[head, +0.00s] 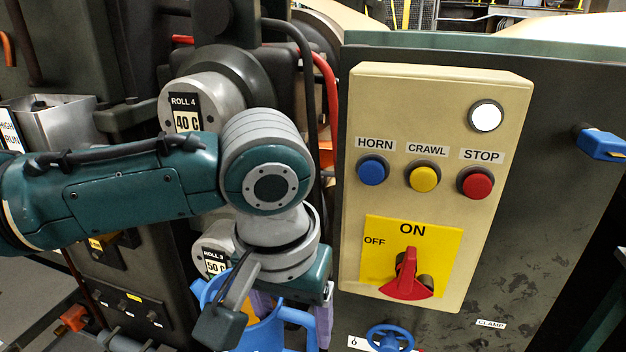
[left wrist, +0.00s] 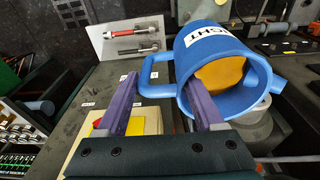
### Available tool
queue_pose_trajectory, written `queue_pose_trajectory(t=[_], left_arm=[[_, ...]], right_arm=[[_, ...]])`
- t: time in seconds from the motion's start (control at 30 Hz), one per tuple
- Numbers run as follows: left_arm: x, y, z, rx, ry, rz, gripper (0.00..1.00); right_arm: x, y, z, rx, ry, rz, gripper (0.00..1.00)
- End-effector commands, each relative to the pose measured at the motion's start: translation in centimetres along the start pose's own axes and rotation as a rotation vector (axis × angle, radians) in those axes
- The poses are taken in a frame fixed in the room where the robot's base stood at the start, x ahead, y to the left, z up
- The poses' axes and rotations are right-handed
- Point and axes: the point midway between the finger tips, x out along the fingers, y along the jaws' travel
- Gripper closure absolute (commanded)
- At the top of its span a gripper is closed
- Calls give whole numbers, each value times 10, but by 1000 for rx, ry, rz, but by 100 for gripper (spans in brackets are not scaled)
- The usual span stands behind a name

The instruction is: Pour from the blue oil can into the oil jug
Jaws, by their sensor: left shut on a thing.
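The blue oil can (head: 265,335) shows at the bottom of the head view, partly covered by my wrist. In the left wrist view the can (left wrist: 215,45) has a white label, partly cut off, and orange-yellow inside its open mouth. Its looped handle (left wrist: 147,75) reaches in between the purple fingers. My left gripper (left wrist: 160,110) is shut on the can at the handle side; the exact contact is hard to see. The gripper (head: 293,318) also shows in the head view. I cannot pick out the oil jug in either view. My right gripper is not in view.
A beige control box (head: 440,90) with buttons and a red rotary switch (head: 406,275) stands just right of my left wrist. A blue handwheel (head: 390,338) sits below it. Rollers and a red hose (head: 330,90) are behind my arm. A metal bin (head: 65,120) is at left.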

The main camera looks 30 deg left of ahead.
Motion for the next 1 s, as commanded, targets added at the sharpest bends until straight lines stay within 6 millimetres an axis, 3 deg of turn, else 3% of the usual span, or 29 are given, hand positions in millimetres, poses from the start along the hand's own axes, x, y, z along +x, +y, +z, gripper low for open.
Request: queue_pose_trajectory(t=[0.03,0.47,1.0], left_arm=[[29,-2,3,-15,-1,-2,100],[173,-27,17,-128,1,-14,100],[354,-73,54,-256,2,-27,100]], right_arm=[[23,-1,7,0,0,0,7],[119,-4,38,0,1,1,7],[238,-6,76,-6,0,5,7]])
